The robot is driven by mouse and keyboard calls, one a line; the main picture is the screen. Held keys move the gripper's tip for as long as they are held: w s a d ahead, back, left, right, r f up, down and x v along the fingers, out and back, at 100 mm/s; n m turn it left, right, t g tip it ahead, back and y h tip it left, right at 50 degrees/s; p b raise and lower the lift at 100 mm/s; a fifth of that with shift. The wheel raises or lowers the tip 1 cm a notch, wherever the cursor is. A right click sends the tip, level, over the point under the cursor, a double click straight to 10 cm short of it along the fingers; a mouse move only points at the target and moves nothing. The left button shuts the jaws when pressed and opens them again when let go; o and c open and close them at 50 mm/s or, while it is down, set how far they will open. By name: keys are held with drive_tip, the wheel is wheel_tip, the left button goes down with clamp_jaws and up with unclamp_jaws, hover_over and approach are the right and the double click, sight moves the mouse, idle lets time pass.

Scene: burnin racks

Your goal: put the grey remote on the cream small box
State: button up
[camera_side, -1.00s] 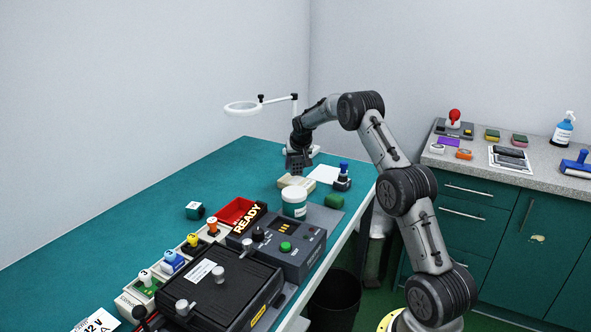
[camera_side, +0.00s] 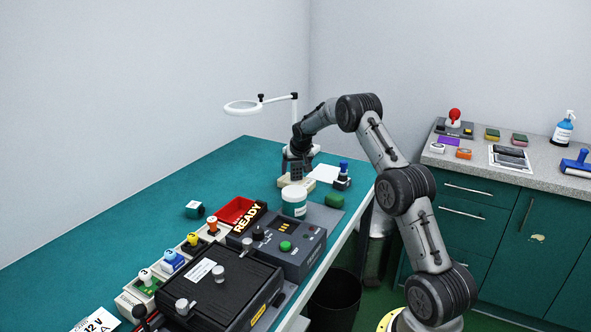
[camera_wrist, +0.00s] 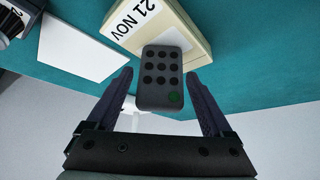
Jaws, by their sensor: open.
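The grey remote (camera_wrist: 161,80), with dark round buttons and one green button, lies between the two fingers of my gripper (camera_wrist: 160,76) in the wrist view. A gap shows on each side of it, so my gripper is open around it. In the side view the remote (camera_side: 296,173) looks upright at the cream small box (camera_side: 283,184), under my gripper (camera_side: 298,160). The cream box (camera_wrist: 192,38), with a "21 NOV" label, is behind the remote's upper part in the wrist view. The remote seems to touch the box, but its lower edge is not clear.
A white-lidded jar (camera_side: 294,203) stands just in front of the box. A ring magnifier (camera_side: 243,107) stands behind.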

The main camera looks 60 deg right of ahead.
drive_tip(key=v, duration=1.2)
drive_tip(key=s+a+r+n+y, duration=0.1)
drive_tip(key=s+a+r, duration=0.25)
drive_tip(key=a, duration=0.45)
drive_tip(key=s+a+r+n+t, duration=0.1)
drive_tip(key=s+a+r+n, duration=0.2)
drive_tip(key=a, duration=0.4)
drive_tip(key=s+a+r+y, duration=0.1)
drive_tip(key=s+a+r, duration=0.25)
drive_tip(key=a, duration=0.45)
drive_tip(key=s+a+f+n+y, duration=0.1)
drive_tip(key=s+a+f+n, duration=0.1)
drive_tip(key=s+a, duration=0.5)
drive_tip(key=s+a+f+n+y, duration=0.2)
drive_tip(key=s+a, duration=0.6)
drive_tip(key=s, duration=0.5)
drive_tip(key=shift+s+a+n, duration=0.2)
drive_tip(key=shift+s+n, duration=0.2)
drive_tip(key=shift+n, duration=0.5)
